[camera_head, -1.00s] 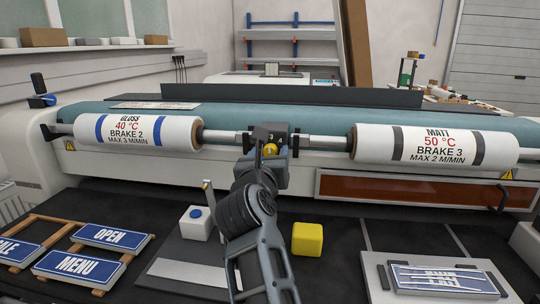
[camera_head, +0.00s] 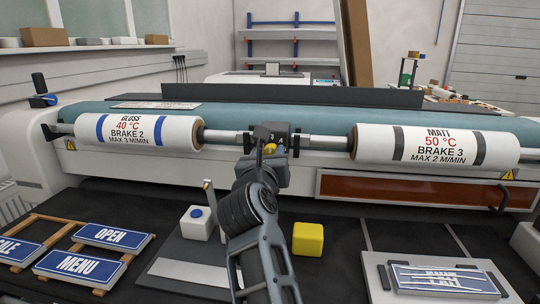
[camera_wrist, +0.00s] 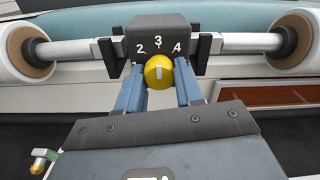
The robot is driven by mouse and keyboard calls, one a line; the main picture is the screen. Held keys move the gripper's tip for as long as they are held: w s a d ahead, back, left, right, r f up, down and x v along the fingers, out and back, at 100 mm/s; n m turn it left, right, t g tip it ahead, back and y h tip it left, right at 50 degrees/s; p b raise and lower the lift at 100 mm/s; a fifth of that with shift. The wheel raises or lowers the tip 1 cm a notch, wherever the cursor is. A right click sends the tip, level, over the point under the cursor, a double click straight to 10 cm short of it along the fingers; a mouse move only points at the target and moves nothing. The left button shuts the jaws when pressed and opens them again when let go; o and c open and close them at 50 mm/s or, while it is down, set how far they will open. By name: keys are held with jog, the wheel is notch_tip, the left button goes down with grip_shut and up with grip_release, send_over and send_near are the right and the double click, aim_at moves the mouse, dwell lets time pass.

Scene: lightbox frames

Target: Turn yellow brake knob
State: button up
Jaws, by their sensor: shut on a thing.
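The yellow brake knob (camera_wrist: 159,72) sits on a dark block (camera_wrist: 158,32) marked 2, 3 and 4 in the wrist view. Its pale pointer mark stands upright, toward the 3. My gripper (camera_wrist: 159,88) is shut on the knob, with one blue-grey finger on each side. In the head view the knob (camera_head: 270,149) shows small, partly hidden by my gripper. The left roll (camera_head: 140,131) reads GLOSS, 40 °C, BRAKE 2. The right roll (camera_head: 425,147) reads MATT, 50 °C, BRAKE 3.
A metal shaft (camera_head: 322,143) runs between the rolls and the block. Below lie blue signs (camera_head: 113,235) on a wooden frame, a white box with a blue button (camera_head: 196,223), a yellow cube (camera_head: 308,238) and a grey board with stacked strips (camera_head: 445,278).

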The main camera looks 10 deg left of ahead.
jog(key=shift+r+p, duration=0.15)
jog(key=shift+p, duration=0.45)
jog(key=shift+n+p, duration=0.3)
jog(key=shift+p, duration=0.25)
jog(key=shift+f, duration=0.2)
jog(key=o, duration=1)
jog(key=shift+o, duration=0.2)
jog(key=shift+s, duration=0.15)
jog(key=s, duration=0.7)
jog(key=shift+s, duration=0.25)
jog(key=shift+a, duration=0.1)
